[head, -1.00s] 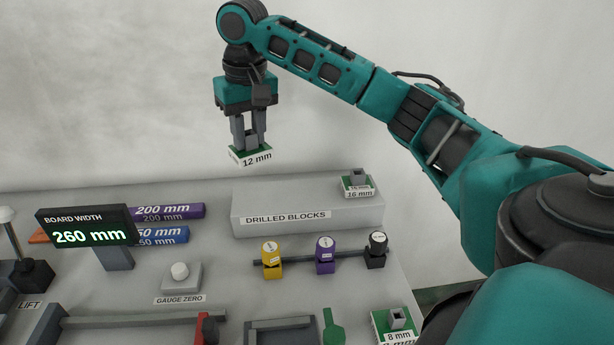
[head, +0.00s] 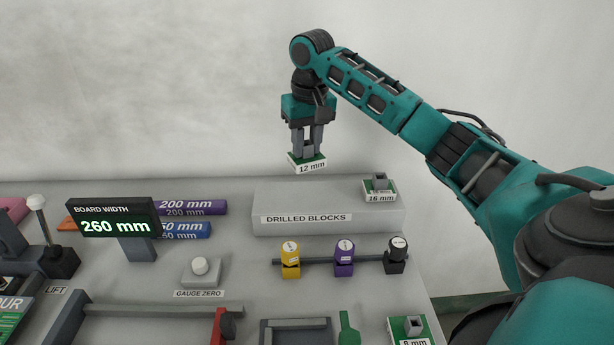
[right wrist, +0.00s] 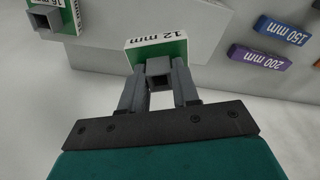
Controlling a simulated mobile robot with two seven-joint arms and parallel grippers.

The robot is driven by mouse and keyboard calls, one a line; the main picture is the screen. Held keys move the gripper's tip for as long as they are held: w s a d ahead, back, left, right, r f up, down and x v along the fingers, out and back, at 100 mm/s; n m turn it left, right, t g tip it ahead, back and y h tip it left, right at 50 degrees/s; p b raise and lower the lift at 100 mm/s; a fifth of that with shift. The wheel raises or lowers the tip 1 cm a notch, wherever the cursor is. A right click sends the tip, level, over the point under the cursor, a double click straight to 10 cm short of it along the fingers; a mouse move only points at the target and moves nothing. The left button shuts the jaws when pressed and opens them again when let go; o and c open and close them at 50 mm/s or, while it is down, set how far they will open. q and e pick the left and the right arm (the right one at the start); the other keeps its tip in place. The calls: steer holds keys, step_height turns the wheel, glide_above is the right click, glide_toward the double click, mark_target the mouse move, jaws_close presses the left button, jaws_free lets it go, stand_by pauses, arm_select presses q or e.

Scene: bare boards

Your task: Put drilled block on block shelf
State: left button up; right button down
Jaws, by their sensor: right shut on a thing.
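My right gripper (head: 306,152) is shut on the drilled block (head: 308,164), a green block with a white face marked 12 mm and a grey square post. The gripper holds it by the post, in the air above and behind the left part of the block shelf (head: 330,200). The shelf is a long grey step labelled DRILLED BLOCKS. A 16 mm block (head: 379,190) stands at the shelf's right end. In the right wrist view the held block (right wrist: 165,52) sits between the fingers (right wrist: 159,90), and the 16 mm block (right wrist: 52,15) shows at upper left. My left gripper is not in view.
An 8 mm block (head: 415,329) stands at the front right. A rack (head: 345,262) with yellow, purple and black pieces lies in front of the shelf. A BOARD WIDTH display (head: 116,217) reads 260 mm, near purple and blue bars. The shelf's left and middle top is clear.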

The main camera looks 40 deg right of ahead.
mark_target(308, 147)
step_height(308, 147, down, 9)
steer(key=shift+r, duration=0.2)
stand_by(0.3)
steer(key=shift+f, duration=0.1)
steer(key=c, duration=0.8)
jaws_free()
steer(key=r, duration=0.4)
steer(key=s+r, duration=0.1)
steer(key=r, duration=0.7)
steer(key=shift+s+a+r, duration=0.1)
steer(key=shift+s+a, duration=0.1)
